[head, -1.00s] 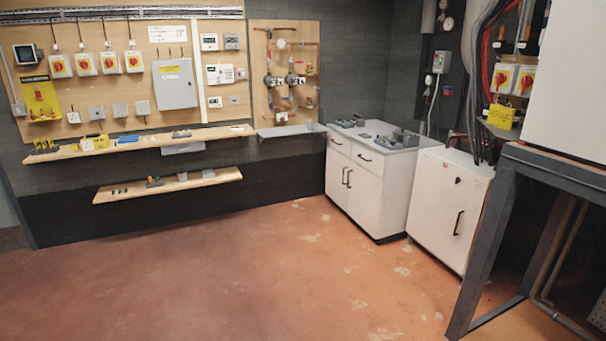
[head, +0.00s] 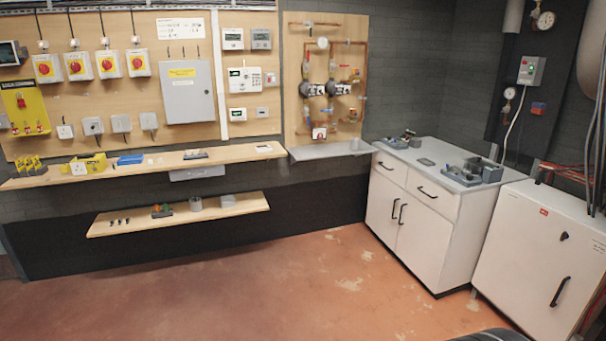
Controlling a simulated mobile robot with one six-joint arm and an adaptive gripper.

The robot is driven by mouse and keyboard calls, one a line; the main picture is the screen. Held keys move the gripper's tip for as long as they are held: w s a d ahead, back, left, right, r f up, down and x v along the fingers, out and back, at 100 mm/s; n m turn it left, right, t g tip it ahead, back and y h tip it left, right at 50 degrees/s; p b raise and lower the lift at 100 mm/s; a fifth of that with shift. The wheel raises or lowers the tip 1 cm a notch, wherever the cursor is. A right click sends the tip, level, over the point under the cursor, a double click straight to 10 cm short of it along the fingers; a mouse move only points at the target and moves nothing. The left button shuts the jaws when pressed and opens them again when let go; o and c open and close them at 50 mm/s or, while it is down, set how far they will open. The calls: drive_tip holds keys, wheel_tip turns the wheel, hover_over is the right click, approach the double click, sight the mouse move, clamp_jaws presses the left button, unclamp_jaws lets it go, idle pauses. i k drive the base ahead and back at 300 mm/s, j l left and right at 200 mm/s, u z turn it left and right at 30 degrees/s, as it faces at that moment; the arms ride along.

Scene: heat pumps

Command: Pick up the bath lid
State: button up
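I cannot pick out the bath lid with certainty. A white cabinet (head: 414,220) with a grey worktop (head: 440,178) stands at the right of the head view. On the worktop are a grey device group (head: 482,171) at the right, a small flat grey piece (head: 426,162) in the middle and a dark grey device (head: 402,140) at the back left. They are too small to tell which one, if any, is a bath with its lid. My gripper is not in view.
A lower white cabinet (head: 540,262) stands to the right. Wall shelves (head: 225,157) and a lower shelf (head: 180,217) hold small parts. A grey tray (head: 330,149) juts from the pipe board. The red floor (head: 270,290) in front is clear.

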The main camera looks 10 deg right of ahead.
sight(478, 161)
drive_tip(key=i+l+z, duration=0.25)
drive_tip(key=i+z, duration=0.15)
drive_tip(key=i, duration=0.35)
drive_tip(key=i+z, duration=0.35)
drive_tip(key=i, duration=0.4)
drive_tip(key=i+j+z, duration=0.15)
drive_tip(key=i+z, duration=0.25)
drive_tip(key=i, duration=0.35)
drive_tip(key=i+z, duration=0.15)
drive_tip(key=i, duration=0.35)
drive_tip(key=i+z, duration=0.2)
drive_tip(key=i, duration=0.35)
drive_tip(key=i+j+z, duration=0.15)
drive_tip(key=i, duration=0.35)
drive_tip(key=i+j+z, duration=0.15)
drive_tip(key=i, duration=0.35)
drive_tip(key=i+j+z, duration=0.2)
drive_tip(key=i+j, duration=0.15)
drive_tip(key=i, duration=0.15)
